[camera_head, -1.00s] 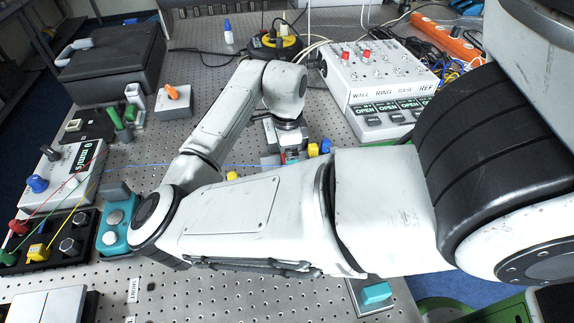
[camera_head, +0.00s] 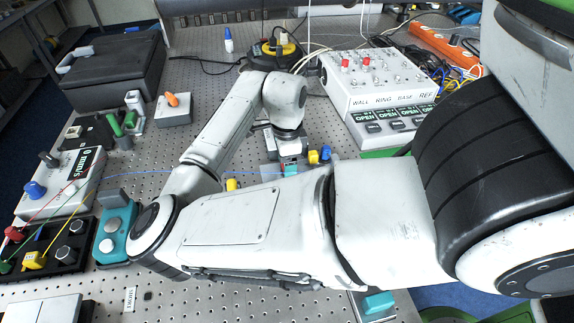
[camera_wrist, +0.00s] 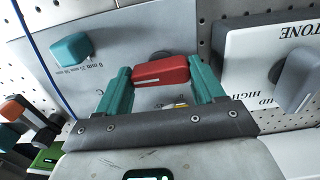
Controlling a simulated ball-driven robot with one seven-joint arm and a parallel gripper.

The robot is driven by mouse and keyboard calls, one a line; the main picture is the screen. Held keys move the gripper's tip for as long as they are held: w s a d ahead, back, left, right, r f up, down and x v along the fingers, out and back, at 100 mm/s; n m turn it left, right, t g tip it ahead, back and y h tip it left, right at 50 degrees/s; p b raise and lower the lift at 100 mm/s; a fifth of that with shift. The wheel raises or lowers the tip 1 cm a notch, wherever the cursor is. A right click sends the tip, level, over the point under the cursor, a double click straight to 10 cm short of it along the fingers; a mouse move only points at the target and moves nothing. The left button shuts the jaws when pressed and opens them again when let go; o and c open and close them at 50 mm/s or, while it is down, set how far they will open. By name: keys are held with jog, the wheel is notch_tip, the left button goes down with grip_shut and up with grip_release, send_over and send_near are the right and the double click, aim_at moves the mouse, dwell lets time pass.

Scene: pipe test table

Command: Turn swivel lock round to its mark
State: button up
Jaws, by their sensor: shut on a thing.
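In the wrist view, a red bar-shaped handle (camera_wrist: 160,70), seemingly the swivel lock, stands on a grey plate (camera_wrist: 165,28). My gripper (camera_wrist: 162,76) has its teal fingers on the two ends of this bar and is shut on it. The bar lies nearly crosswise in the picture, slightly tilted. Part of a letter and a small yellow patch show below it, mostly hidden by my gripper; I cannot make out the mark. In the head view, my gripper (camera_head: 290,169) is small and points down at the plate, with the handle hardly visible.
In the wrist view, a teal knob (camera_wrist: 72,49) by a millimetre scale stands left, and a white box with a grey knob (camera_wrist: 297,82) right. In the head view, yellow (camera_head: 313,157) and blue (camera_head: 325,153) pieces stand close beside my gripper. A switch box (camera_head: 375,80) stands behind.

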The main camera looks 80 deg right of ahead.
jog(key=shift+c, duration=0.8)
jog(key=shift+r+n+p, duration=0.2)
jog(key=shift+n+p, duration=0.55)
jog(key=shift+n, duration=0.05)
jog(key=shift+f+n+p, duration=0.15)
jog(key=shift+n+p, duration=0.3)
jog(key=shift+n, duration=0.55)
jog(key=shift+s+r+n+p, duration=0.1)
jog(key=shift+r+n+p, duration=0.1)
jog(key=shift+n+p, duration=0.8)
jog(key=shift+f+n, duration=0.25)
jog(key=shift+n, duration=0.45)
